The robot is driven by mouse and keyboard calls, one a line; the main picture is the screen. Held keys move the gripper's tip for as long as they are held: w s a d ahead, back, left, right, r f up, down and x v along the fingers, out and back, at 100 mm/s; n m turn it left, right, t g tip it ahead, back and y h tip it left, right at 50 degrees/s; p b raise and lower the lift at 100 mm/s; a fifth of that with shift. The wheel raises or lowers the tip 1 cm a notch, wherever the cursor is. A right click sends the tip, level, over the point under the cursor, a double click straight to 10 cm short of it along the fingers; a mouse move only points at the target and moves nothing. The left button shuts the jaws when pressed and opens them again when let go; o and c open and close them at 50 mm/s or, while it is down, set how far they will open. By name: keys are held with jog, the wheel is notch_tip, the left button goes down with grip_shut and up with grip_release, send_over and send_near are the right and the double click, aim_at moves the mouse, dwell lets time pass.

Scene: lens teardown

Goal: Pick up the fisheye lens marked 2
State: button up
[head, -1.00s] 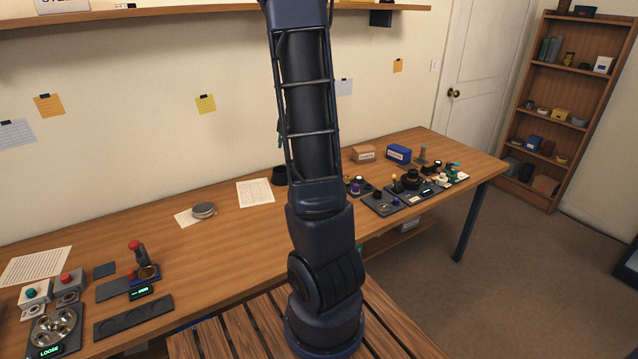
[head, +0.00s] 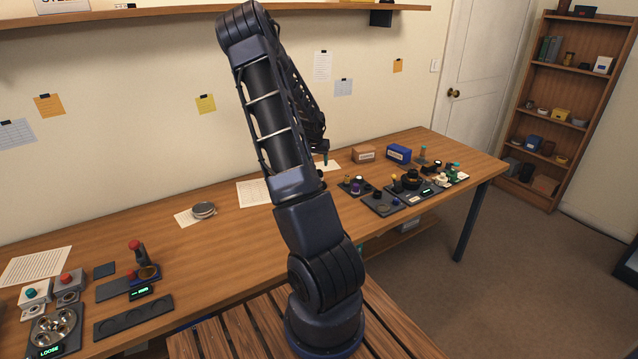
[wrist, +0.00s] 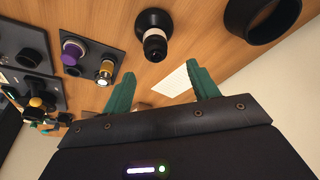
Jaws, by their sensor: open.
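My gripper (wrist: 161,69) is open and empty in the wrist view, with its two green fingers spread. In the head view it hangs over the back of the bench (head: 326,158). A black, round, flared piece with a glossy dark tip (wrist: 154,42) stands on the bench beyond the fingertips, apart from them; it looks like a lens. I can read no number 2 on any piece, so I cannot confirm which is the fisheye lens. A purple-ringed piece (wrist: 72,50) and a gold-and-white piece (wrist: 105,72) sit on a dark tray to the left.
A large black ring (wrist: 262,15) stands at the upper right of the wrist view. A white paper (wrist: 175,82) lies between the fingers. In the head view, a brown box (head: 364,155) and a blue box (head: 398,153) stand at the back. The bench's middle is mostly clear.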

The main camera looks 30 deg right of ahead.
jog(key=x, duration=0.3)
jog(key=shift+s+x, duration=0.15)
jog(key=shift+x, duration=1.25)
jog(key=shift+s+x, duration=0.15)
jog(key=shift+x, duration=1.2)
jog(key=shift+c, duration=0.2)
jog(key=c, duration=1.1)
